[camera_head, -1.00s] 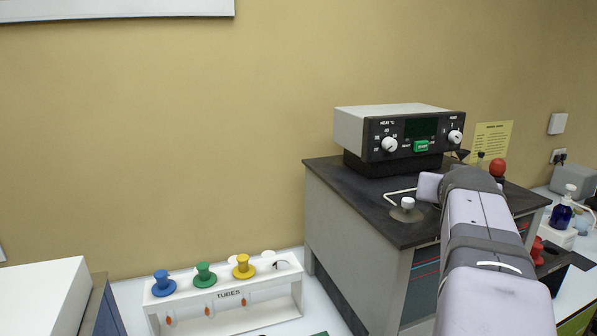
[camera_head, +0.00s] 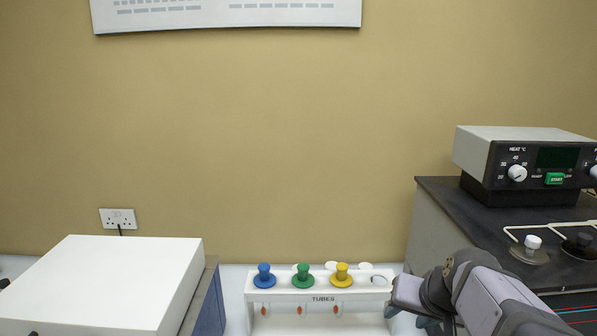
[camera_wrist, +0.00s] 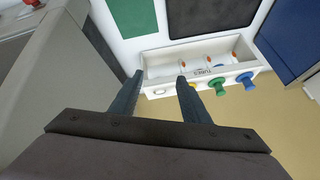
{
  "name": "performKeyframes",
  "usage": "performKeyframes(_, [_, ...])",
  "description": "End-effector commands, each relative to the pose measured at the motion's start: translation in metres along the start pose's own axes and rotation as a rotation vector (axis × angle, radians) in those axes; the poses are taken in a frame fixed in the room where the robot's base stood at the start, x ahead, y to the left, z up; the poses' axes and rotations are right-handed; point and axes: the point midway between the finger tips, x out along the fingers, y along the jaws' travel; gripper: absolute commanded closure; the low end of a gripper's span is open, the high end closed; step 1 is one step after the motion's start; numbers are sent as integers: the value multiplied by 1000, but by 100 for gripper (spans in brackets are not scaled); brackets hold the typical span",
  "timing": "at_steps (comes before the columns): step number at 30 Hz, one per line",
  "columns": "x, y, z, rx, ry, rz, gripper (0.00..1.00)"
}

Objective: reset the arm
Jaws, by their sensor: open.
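My gripper (camera_wrist: 159,80) is open and empty in the wrist view, its two dark fingers apart. In the head view my gripper (camera_head: 411,317) is low at the right, beside the right end of the white tube rack (camera_head: 257,304). I cannot tell if it touches the rack. The rack is marked TUBES and holds tubes with a blue cap (camera_head: 264,276), a green cap (camera_head: 303,276) and a yellow cap (camera_head: 341,275). An empty-looking hole shows at its right end.
A heater unit (camera_head: 478,160) with knobs stands on a dark-topped cabinet (camera_head: 440,190) at the right, close to my arm. A white box (camera_head: 110,280) is at the left. A green mat (camera_wrist: 133,15) and dark pad (camera_wrist: 212,15) lie by the rack.

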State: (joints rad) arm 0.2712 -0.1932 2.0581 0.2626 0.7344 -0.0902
Motion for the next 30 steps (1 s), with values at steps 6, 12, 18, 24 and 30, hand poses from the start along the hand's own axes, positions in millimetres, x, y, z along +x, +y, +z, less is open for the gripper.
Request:
performKeyframes(6, [49, -2, 142, -155, -328, 56, 58])
performKeyframes(12, [71, 15, 232, -258, -492, 102, 58])
performKeyframes(18, [74, 26, 272, -311, -564, 124, 58])
performKeyframes(24, [74, 28, 277, -318, -574, 127, 58])
performKeyframes(30, [74, 28, 276, -317, -573, 127, 58])
